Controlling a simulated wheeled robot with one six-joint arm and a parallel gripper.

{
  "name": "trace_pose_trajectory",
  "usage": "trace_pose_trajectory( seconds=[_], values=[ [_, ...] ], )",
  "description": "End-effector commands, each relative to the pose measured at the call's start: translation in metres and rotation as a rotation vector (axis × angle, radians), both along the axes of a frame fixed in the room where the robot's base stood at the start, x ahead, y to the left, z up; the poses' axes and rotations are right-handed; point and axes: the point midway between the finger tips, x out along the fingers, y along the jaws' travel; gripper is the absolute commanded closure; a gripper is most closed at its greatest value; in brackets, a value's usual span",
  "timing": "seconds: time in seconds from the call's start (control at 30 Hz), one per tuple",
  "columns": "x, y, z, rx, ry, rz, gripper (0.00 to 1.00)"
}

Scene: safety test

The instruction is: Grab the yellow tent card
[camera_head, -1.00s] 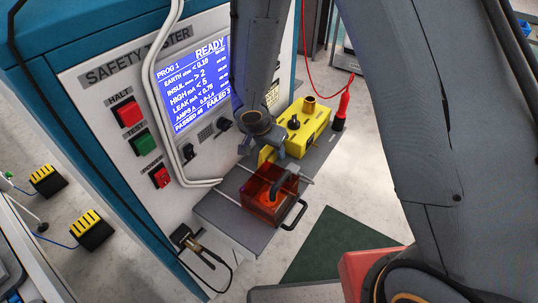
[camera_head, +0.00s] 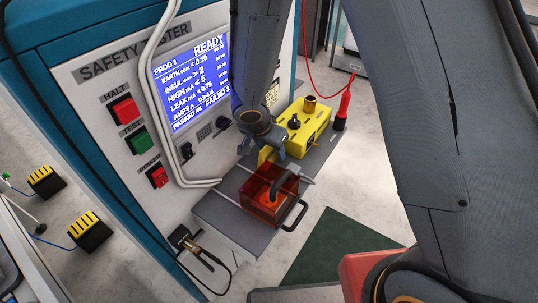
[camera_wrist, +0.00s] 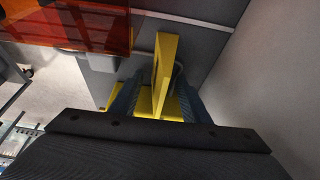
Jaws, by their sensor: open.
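The yellow tent card (camera_head: 265,156) stands on the grey shelf of the tester, just behind the orange see-through box, and is partly hidden by my arm. In the wrist view the card (camera_wrist: 164,72) rises upright, seen nearly edge-on, between my two fingers. My gripper (camera_wrist: 158,100) is open, with one dark finger on each side of the card's lower part. I cannot tell whether either finger touches it. In the head view my gripper (camera_head: 268,145) is at the card, its fingertips mostly hidden.
The orange see-through box (camera_head: 262,205) with a black handle stands close in front of the card. A yellow box with knobs (camera_head: 310,128) and a red probe (camera_head: 343,105) are behind it on the shelf. The tester's panel (camera_head: 110,85) rises to the left.

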Motion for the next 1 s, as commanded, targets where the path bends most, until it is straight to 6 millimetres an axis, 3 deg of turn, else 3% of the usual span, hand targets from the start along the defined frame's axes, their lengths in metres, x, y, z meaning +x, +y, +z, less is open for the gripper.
trace_pose_trajectory(
  seconds=[0.27,0.53,1.0],
  values=[
    [-0.0001,0.0,0.0,0.0,0.0,0.0,0.57],
    [-0.0001,0.0,-0.0001,0.0,0.0,0.0,1.0],
    [-0.0003,-0.0001,0.0012,0.0,0.0,0.001,1.0]
  ],
)
